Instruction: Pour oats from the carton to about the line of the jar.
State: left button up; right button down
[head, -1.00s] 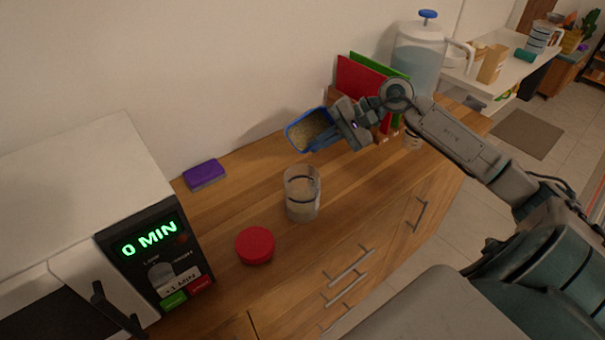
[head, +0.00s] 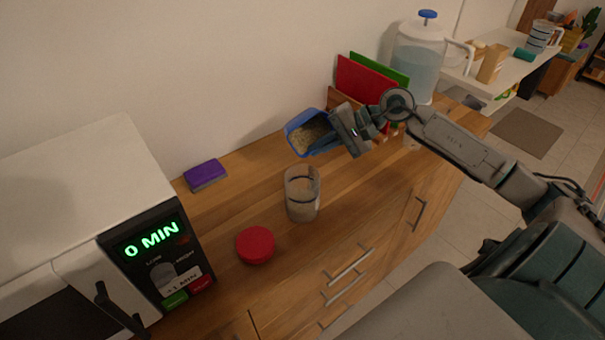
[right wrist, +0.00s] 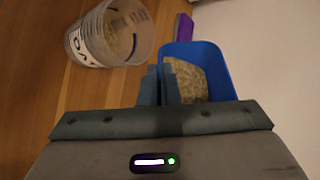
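The clear jar (head: 302,196) stands upright on the wooden counter, open at the top, with a dark line around its upper part. Pale oats show inside it; their exact level against the line is hard to tell. My right gripper (head: 338,138) is shut on the blue carton (head: 293,137) and holds it tilted, up behind the jar. Oats (head: 314,134) lie inside the carton. In the right wrist view, the fingers (right wrist: 160,84) grip the wall of the carton (right wrist: 217,62), and the jar (right wrist: 112,36) is beside it, apart. No falling oats show. My left gripper is out of view.
A red lid (head: 256,245) lies in front of the jar. A purple sponge (head: 205,175) lies near the wall, and a microwave (head: 160,255) stands at left. Red and green boards (head: 362,82) and a water dispenser (head: 418,62) stand behind my right arm.

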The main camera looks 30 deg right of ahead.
jog(key=shift+p, duration=0.4)
jog(key=shift+n+t+p, duration=0.3)
jog(key=shift+p, duration=0.2)
jog(key=shift+s+a+r+h+p, duration=0.1)
jog(key=shift+h+p, duration=0.2)
jog(key=shift+p, duration=0.05)
jog(key=shift+t+p, duration=0.3)
jog(key=shift+s+a+n+p, duration=0.1)
jog(key=shift+s+n+p, duration=0.2)
jog(key=shift+p, duration=0.35)
jog(key=shift+s+a+n+t+p, duration=0.25)
jog(key=shift+s+t+p, duration=0.2)
jog(key=shift+p, duration=0.85)
jog(key=shift+n+t+h, duration=0.25)
jog(key=shift+t+h, duration=0.05)
jog(key=shift+t, duration=0.05)
jog(key=shift+s+n+t+b, duration=0.2)
jog(key=shift+n+t+b, duration=0.2)
jog(key=shift+t+b, duration=0.15)
dwell(3.2)
